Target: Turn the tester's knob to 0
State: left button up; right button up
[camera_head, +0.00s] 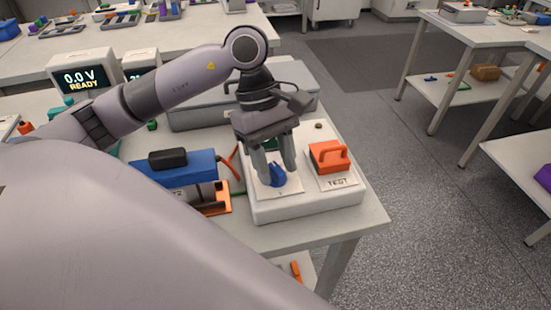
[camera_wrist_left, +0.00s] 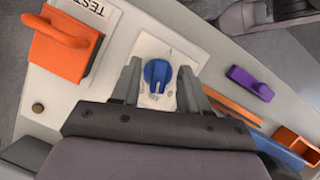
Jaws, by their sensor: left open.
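The tester (camera_head: 305,205) is a white box near the table's front right edge. Its blue knob (camera_head: 278,175) sits on a pale dial plate, and the knob also shows in the left wrist view (camera_wrist_left: 157,75). My left gripper (camera_head: 276,180) is above the knob, pointing down. In the left wrist view its two fingers (camera_wrist_left: 160,85) stand apart on either side of the knob, with gaps between. The left gripper is open and holds nothing. The dial marks are too small to read. My right gripper is not in view.
An orange handle block (camera_head: 329,157) stands beside the knob, by a TEST label (camera_head: 338,182). A blue device (camera_head: 175,167) is to the left, with an orange holder (camera_head: 217,198). A display (camera_head: 82,78) reads 0.0 V READY. A grey case (camera_head: 200,113) lies behind.

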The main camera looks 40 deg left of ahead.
pick_arm(q)
jog(key=shift+c, duration=0.3)
grip_shut()
jog(key=n+b, duration=0.2)
jog(key=shift+f+t+b, duration=0.2)
jog(key=shift+t+b, duration=0.1)
jog(key=shift+t, duration=0.1)
jog(key=n+t+b, duration=0.1)
jog(key=n+b, duration=0.1)
jog(key=n, duration=0.1)
jog(key=shift+b, duration=0.3)
jog(key=shift+r+n+t+b, duration=0.2)
jog(key=shift+n+t+b, duration=0.55)
jog(key=shift+n, duration=0.65)
